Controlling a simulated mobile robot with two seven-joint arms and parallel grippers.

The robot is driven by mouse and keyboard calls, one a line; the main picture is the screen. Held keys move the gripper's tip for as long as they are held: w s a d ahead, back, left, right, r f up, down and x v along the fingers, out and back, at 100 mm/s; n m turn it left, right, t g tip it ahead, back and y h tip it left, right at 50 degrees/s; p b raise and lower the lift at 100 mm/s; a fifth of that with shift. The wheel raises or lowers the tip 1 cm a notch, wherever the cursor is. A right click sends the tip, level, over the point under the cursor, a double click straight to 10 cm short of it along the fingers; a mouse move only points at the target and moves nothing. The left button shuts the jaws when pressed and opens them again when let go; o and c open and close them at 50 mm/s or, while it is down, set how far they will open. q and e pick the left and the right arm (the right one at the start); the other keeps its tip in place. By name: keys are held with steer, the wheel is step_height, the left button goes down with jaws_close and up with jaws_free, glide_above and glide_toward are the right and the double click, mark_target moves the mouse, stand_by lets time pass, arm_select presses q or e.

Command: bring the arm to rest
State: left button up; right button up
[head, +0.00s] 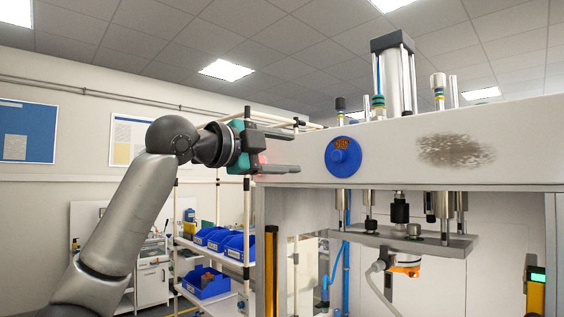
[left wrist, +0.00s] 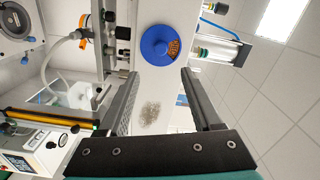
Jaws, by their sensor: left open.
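My left arm comes in from the left in the head view, raised high. Its gripper (head: 285,152) is open and empty, with the two fingers apart and pointing right toward the press. My right gripper is in neither view.
A cylinder (head: 394,80) stands on top of the press, and a plate (head: 405,240) hangs below the beam. Yellow guards (head: 270,270) flank the opening. A shelf with blue bins (head: 208,283) stands behind at the left. Open air surrounds my arm above and to the left.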

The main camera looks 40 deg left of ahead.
arm_select(q)
steer(key=shift+s, duration=0.4)
